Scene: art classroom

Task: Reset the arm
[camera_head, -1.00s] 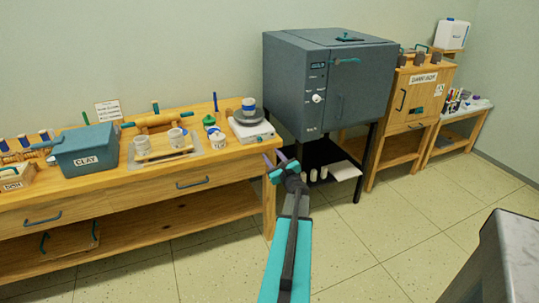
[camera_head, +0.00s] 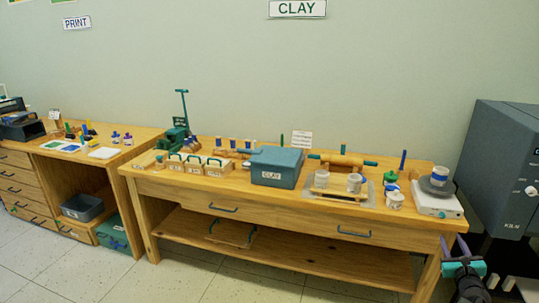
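My gripper (camera_head: 455,245) shows at the lower right of the head view, in front of the right end of the clay table (camera_head: 290,213). Its two purple fingers point up and stand apart, with nothing seen between them. The teal part below the fingers shows, and the rest of my arm runs out of the bottom of the picture.
The kiln (camera_head: 509,160) stands close to the right of my gripper. The table bears a clay bin (camera_head: 277,167), a rolling pin (camera_head: 341,160), cups and a scale (camera_head: 437,204). A print table (camera_head: 130,150) is at the left. The front floor is clear.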

